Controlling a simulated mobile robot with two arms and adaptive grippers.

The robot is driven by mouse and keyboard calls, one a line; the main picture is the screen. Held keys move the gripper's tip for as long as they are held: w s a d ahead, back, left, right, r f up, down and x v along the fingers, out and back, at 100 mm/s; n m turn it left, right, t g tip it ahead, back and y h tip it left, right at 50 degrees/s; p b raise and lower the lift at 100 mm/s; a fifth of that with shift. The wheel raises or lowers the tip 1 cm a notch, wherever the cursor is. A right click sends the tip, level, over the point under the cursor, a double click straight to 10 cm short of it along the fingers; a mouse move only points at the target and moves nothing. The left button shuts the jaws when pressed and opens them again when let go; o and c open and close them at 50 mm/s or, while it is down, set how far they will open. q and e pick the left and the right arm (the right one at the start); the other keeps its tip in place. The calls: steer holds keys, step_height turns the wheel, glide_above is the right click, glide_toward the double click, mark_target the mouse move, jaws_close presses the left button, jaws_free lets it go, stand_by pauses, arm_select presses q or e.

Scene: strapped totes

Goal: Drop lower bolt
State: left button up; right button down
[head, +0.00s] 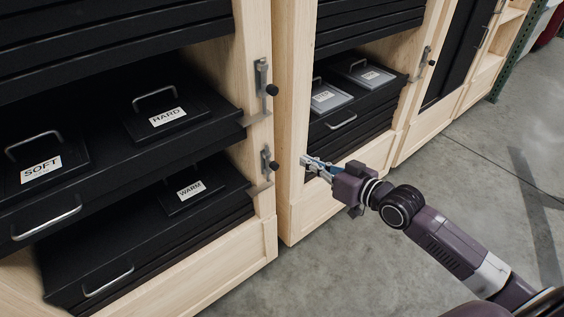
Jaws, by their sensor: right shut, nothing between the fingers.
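The lower bolt (268,164) is a grey metal latch with a black knob on the wooden post of the left cabinet. A similar upper bolt (263,82) sits above it on the same post. My right gripper (312,164) is shut and empty. My left gripper is not in view.
The left cabinet holds pulled-out black trays with lidded boxes labelled SOFT (41,168), HARD (167,116) and WARM (190,189). The second cabinet has another bolt (424,64) on its right post. Grey concrete floor (470,170) is open at the right.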

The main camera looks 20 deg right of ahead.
glide_above(278, 168)
steer(key=s, duration=0.2)
step_height(278, 168, down, 5)
steer(key=shift+w+d+f, duration=0.15)
steer(key=shift+d+f, duration=0.2)
steer(key=shift+f, duration=0.35)
step_height(278, 168, down, 3)
steer(key=b, duration=0.2)
steer(key=shift+f+b, duration=0.2)
steer(key=shift+b, duration=0.15)
